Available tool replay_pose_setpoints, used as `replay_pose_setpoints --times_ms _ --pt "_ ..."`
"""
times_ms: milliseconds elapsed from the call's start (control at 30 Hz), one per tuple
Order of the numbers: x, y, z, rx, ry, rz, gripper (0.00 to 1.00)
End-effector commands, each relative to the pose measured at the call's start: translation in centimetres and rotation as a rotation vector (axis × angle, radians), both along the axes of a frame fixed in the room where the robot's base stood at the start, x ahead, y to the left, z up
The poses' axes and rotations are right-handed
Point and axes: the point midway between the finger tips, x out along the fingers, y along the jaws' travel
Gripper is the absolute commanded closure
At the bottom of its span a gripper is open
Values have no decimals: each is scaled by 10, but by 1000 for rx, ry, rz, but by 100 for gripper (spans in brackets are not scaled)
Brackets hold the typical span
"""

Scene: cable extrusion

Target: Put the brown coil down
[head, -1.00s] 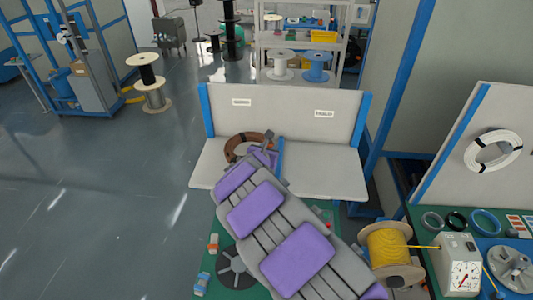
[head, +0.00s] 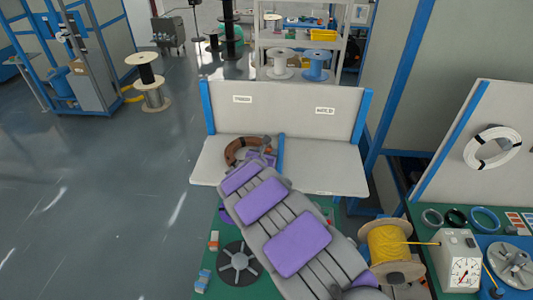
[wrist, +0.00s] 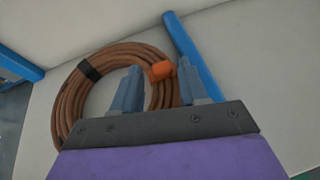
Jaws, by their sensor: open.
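The brown coil (head: 233,150) is in the left bay of the white two-bay stand, left of the blue divider (head: 281,152). In the wrist view the coil (wrist: 72,103) shows a black band and an orange piece (wrist: 160,71) on its right side. My gripper (wrist: 160,78) is open, its two fingers apart on either side of the coil's right side and the orange piece. I cannot tell whether a finger touches it. In the head view my gripper (head: 264,147) covers the coil's right part.
The stand (head: 325,175) has a tall back panel with two labels; its right bay is empty. A yellow cable spool (head: 388,250) and a gauge box (head: 457,260) stand at the lower right. A white coil (head: 492,149) hangs on a panel at the right.

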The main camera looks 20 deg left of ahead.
Motion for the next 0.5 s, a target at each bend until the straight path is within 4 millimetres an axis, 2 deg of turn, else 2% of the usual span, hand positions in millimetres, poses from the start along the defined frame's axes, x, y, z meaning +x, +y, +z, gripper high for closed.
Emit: replay_pose_setpoints --times_ms 267,500 --pt "-9 -2 6 3 -1 1 57" --pt "-41 -4 19 0 -2 3 57"
